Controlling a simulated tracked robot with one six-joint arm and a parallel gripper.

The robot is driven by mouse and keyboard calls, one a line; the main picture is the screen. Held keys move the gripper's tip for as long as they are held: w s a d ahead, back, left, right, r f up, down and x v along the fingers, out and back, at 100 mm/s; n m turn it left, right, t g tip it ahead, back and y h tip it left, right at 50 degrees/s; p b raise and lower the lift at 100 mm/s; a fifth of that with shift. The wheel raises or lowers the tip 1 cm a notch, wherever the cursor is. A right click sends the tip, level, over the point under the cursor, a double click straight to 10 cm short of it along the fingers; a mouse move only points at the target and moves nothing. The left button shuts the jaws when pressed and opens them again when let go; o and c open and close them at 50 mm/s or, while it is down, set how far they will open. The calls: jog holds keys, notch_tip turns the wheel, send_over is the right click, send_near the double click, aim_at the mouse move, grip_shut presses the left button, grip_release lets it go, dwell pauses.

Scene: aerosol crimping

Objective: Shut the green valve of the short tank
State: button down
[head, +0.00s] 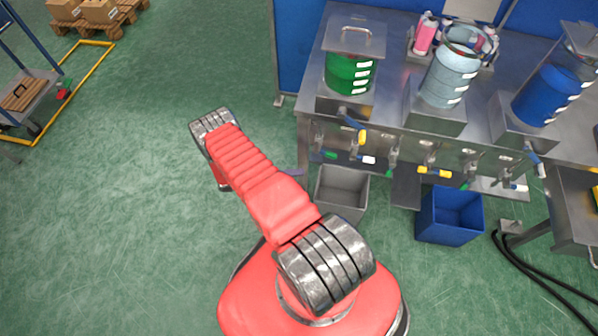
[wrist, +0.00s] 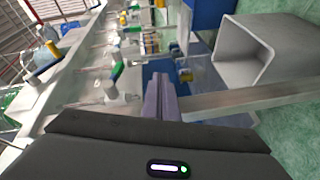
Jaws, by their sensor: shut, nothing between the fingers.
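In the head view, the leftmost tank (head: 349,73) is short, holds green liquid and has a lid. A valve with a green handle (head: 328,154) is below its left side, at the bench front. In the wrist view a green handle (wrist: 117,71) stands left of my fingers, apart from them; it appears to be the same valve. My gripper (wrist: 161,80) has its purple fingers shut together and empty. In the head view the gripper (head: 292,172) shows only in part, left of the grey bin and the valve row; my arm hides the rest.
More valves with white (head: 368,160), green and yellow handles (head: 435,172) line the bench front. A blue-and-yellow lever (head: 353,127) hangs under the green tank. A grey bin (head: 342,193) and a blue bin (head: 450,216) stand below.

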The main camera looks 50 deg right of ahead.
jog(key=w+a+r+n+t+y, duration=0.15)
jog(key=w+a+r, duration=0.25)
jog(key=r, duration=0.7)
jog(key=w+a+r+t+y, duration=0.2)
jog(key=w+a+r+y, duration=0.1)
jog(key=r, duration=0.8)
jog(key=w+a+r+n+t+y, duration=0.15)
jog(key=w+a+r, duration=0.25)
jog(key=r, duration=0.7)
jog(key=s+a+r+n+t+y, duration=0.3)
jog(key=s+a+r, duration=0.4)
jog(key=a+r, duration=0.3)
jog(key=s+a+r+n+t+y, duration=0.3)
jog(key=s+a+r+n+t, duration=0.2)
jog(key=r, duration=0.8)
jog(key=s+a+t, duration=0.3)
jog(key=a, duration=0.2)
jog(key=shift+s+a+t+y, duration=0.25)
jog(key=shift+t+y, duration=0.05)
jog(key=shift+a, duration=0.1)
